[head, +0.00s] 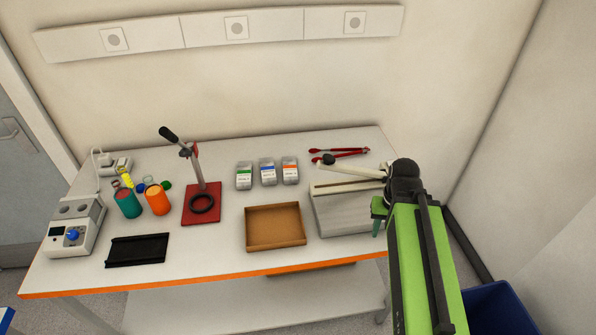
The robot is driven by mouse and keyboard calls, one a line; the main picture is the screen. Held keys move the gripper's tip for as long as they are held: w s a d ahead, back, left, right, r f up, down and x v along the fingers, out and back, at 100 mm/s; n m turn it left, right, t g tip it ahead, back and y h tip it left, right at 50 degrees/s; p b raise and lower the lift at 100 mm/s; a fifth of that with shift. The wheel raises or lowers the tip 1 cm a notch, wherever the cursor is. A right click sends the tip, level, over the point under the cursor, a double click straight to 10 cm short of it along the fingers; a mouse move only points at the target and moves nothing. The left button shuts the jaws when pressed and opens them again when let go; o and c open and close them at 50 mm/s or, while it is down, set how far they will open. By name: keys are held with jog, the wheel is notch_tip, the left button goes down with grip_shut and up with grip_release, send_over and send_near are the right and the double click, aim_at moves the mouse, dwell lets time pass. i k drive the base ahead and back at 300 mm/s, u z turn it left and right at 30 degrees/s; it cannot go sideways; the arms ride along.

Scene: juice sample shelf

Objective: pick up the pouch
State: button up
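No single thing stands out clearly as the pouch. Three small pale grey packets stand in a row near the back middle of the table: one with a green label (244,176), one with a blue label (267,172) and one with an orange label (290,171). I cannot tell whether any of them is a pouch. My green arm reaches in from the lower right. A green part near its end, perhaps my gripper (378,213), is beside the right side of the grey-white device, apart from the packets. Its fingers are too hidden to read.
An empty brown tray (275,246) lies at the front middle, left of the grey-white lever device (341,212). Red tongs (340,152) lie behind. A red press stand (201,208), teal and orange jars, a black tray (138,250) and a grey instrument (75,226) fill the left.

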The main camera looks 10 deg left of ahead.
aim_at(289, 173)
jog(key=z, duration=0.2)
jog(key=i, duration=0.65)
jog(key=u, duration=3.25)
jog(key=i, duration=0.55)
jog(key=z, duration=0.05)
jog(key=k, duration=0.55)
jog(key=z, duration=0.2)
jog(key=i, duration=0.5)
jog(key=u, duration=0.05)
